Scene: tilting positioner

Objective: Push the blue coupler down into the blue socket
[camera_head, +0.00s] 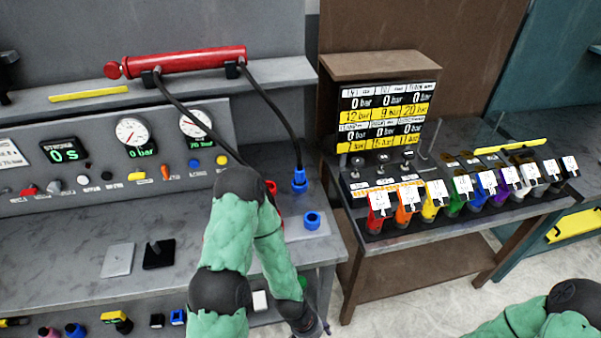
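The blue coupler (299,182) is at the end of a black hose and stands on the right part of the grey bench. A short blue ring with a dark opening (312,221), which looks like the blue socket, sits apart from it, nearer the bench's front edge. My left arm, in a green sleeve, bends over the bench left of both. Its dark end, with a small part of the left gripper (319,327), points down at the bottom edge, below and clear of the socket; its fingers cannot be made out. My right gripper is outside the picture.
A red cylinder (187,60) lies on the shelf with two black hoses hanging from it. A red fitting (271,187) is partly hidden behind my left arm. A gauge panel (110,155) backs the bench. A side table (440,225) at right holds several coloured, tagged parts.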

